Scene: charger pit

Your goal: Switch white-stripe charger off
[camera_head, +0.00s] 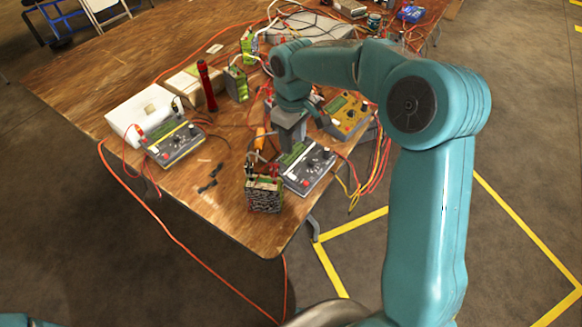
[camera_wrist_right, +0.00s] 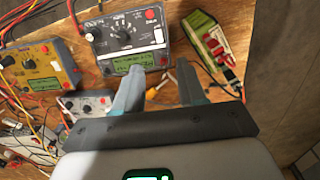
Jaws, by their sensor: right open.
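The white-stripe charger (camera_head: 310,170) lies near the front corner of the table, with a dark face, a knob, red buttons and a green display. It also shows in the right wrist view (camera_wrist_right: 124,40), just beyond my fingers. My right gripper (camera_head: 290,145) is above its display end and hides part of it in the head view. In the right wrist view the two fingers (camera_wrist_right: 160,88) are spread with nothing between them. I cannot tell whether a finger touches the charger. My left gripper is out of view.
A battery pack (camera_head: 264,195) stands at the charger's left front, by the table edge. A yellow charger (camera_head: 348,116) is behind, and a yellow-stripe charger (camera_head: 176,145) is to the left. A red flashlight (camera_head: 206,86) stands upright. Cables run among them and over the edges.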

